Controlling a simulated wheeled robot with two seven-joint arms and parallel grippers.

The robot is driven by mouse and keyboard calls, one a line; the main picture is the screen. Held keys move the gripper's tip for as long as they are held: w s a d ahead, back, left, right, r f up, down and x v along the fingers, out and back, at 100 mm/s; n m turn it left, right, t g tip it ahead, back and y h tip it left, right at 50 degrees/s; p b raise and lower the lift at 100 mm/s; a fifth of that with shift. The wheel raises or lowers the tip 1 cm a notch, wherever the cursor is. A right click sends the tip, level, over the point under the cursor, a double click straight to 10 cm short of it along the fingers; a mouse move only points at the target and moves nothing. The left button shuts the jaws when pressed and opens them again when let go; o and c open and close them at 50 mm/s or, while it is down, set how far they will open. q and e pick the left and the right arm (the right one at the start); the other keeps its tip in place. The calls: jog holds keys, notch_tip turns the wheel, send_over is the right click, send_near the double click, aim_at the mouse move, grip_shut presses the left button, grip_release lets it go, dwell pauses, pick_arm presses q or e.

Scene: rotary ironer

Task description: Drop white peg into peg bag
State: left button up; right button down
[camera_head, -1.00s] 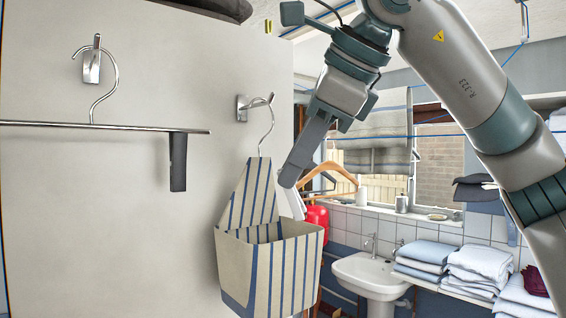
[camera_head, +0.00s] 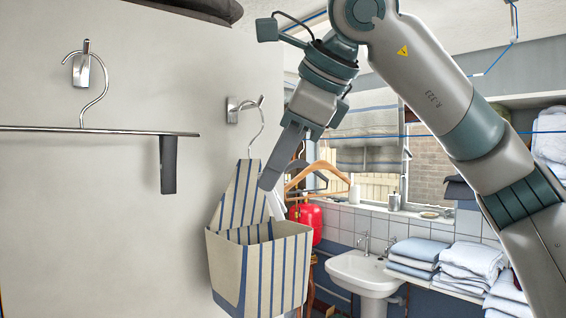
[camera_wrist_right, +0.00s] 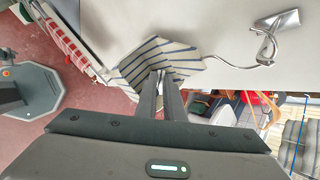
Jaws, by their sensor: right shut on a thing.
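The peg bag (camera_head: 260,270), cream with blue stripes and an open pocket, hangs by a hook on the pale panel. It also shows in the right wrist view (camera_wrist_right: 185,60). My right gripper (camera_head: 268,184) is beside the bag's upright back part, above the right side of the pocket opening. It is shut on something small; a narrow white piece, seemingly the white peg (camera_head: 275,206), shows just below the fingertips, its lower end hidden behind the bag. In the wrist view the fingertips (camera_wrist_right: 162,73) are close together, pointing at the bag. My left gripper is out of view.
A metal hook (camera_head: 239,108) holds the bag's wire hanger. A bar hanger with a dark clip (camera_head: 168,165) hangs to the left. Wooden hangers (camera_head: 318,172), a sink (camera_head: 362,270) and folded towels (camera_head: 415,255) are behind to the right.

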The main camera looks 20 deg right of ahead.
jog(key=shift+w+a+f, duration=0.1)
jog(key=shift+w+a, duration=0.15)
jog(key=shift+w, duration=0.4)
jog(key=shift+w+a+f, duration=0.1)
jog(key=shift+w+a, duration=0.15)
jog(key=shift+w, duration=0.35)
jog(key=shift+f, duration=0.5)
jog(key=c, duration=1.3)
grip_release()
jog(key=s+d+r+b, duration=0.1)
jog(key=s+d, duration=0.1)
jog(key=s, duration=0.3)
jog(key=shift+s+r, duration=0.25)
jog(key=shift+r, duration=0.05)
